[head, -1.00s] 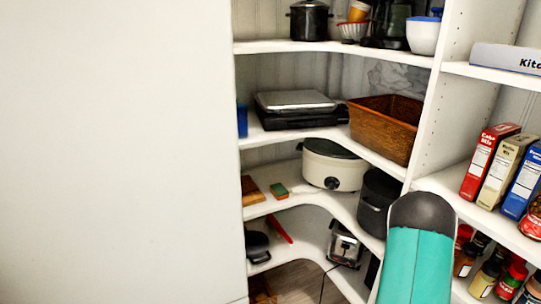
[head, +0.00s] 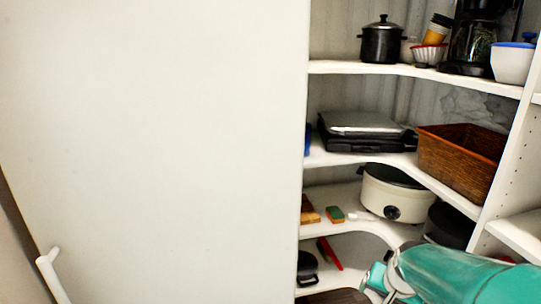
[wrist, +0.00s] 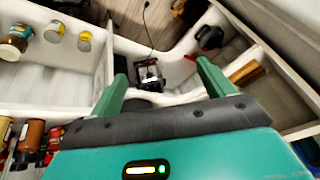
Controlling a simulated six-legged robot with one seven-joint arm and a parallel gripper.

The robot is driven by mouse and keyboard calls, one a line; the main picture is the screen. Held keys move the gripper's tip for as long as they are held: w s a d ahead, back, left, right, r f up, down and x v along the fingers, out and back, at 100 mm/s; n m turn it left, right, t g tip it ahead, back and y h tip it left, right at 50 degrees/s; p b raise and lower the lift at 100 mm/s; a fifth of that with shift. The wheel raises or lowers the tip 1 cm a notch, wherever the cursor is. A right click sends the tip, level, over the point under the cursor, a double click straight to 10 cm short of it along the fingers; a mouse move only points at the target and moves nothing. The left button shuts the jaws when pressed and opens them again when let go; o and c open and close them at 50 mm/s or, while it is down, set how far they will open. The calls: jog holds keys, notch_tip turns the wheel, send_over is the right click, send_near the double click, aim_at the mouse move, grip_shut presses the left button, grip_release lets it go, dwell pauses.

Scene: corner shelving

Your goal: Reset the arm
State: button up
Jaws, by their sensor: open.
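My gripper (wrist: 162,70) shows in the wrist view as two green fingers set wide apart, with nothing between them. Beyond the fingers, at a distance, lies a small black and silver appliance (wrist: 149,76) on a low white shelf. In the head view my teal arm (head: 462,272) reaches in from the lower right corner and points left, in front of the lower shelves. It hides part of the dark pot (head: 449,226) there.
White corner shelves hold a black pot (head: 382,42), a brown basket (head: 462,165), a black grill (head: 362,132) and a white slow cooker (head: 394,194). A bare white panel (head: 150,140) fills the left. Jars (wrist: 54,32) stand on a shelf in the wrist view.

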jog(key=s+a+r+n+t+y, duration=0.1)
jog(key=s+a+r+n, duration=0.6)
jog(key=s+a, duration=0.5)
notch_tip(320, 180, up, 3)
jog(key=shift+s+a+f, duration=0.1)
jog(key=shift+s+a, duration=0.15)
jog(key=shift+a, duration=0.45)
